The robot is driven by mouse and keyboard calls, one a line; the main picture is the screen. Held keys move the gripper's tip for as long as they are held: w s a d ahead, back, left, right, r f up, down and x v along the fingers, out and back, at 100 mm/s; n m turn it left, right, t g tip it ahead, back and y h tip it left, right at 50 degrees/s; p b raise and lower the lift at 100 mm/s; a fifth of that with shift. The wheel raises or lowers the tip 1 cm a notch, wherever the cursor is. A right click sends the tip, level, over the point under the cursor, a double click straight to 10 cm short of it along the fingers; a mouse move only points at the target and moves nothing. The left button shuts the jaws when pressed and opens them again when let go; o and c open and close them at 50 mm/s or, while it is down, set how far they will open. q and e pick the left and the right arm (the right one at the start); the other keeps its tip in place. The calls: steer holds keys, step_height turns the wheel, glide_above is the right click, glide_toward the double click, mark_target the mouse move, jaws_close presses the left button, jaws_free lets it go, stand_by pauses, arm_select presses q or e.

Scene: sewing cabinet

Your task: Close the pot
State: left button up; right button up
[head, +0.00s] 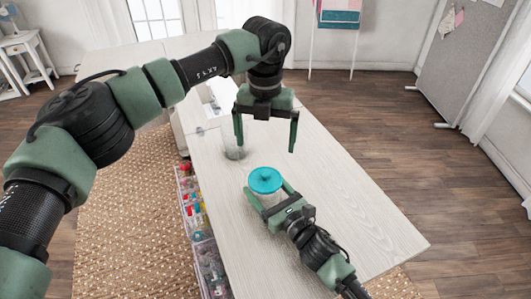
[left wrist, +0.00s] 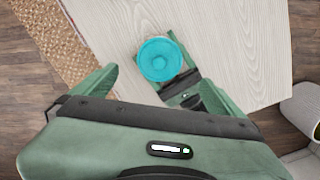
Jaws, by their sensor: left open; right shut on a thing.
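A pot (head: 268,199) with a pale body stands upright on the white table (head: 340,205). A round teal lid (head: 265,179) with a small knob rests on its top; I cannot tell whether it is fully seated. The lid also shows from above in the left wrist view (left wrist: 159,60), where it hides most of the pot. My right gripper (head: 268,204) is shut around the pot's body from the front right. My left gripper (head: 266,142) is open and empty, pointing down, above and behind the lid, apart from it.
A clear glass container (head: 233,146) stands on the table beyond the pot, partly behind my left finger. A rack of colourful small items (head: 203,235) hangs along the table's left side. The table right of the pot is clear.

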mark_target(274, 198)
stand_by(0.4)
steer(key=o, duration=2.2)
steer(key=shift+c, duration=0.2)
steer(key=v, duration=0.7)
steer(key=shift+f+b, duration=0.15)
steer(key=shift+b, duration=0.2)
steer(key=shift+s+d, duration=0.25)
steer(key=shift+s, duration=0.05)
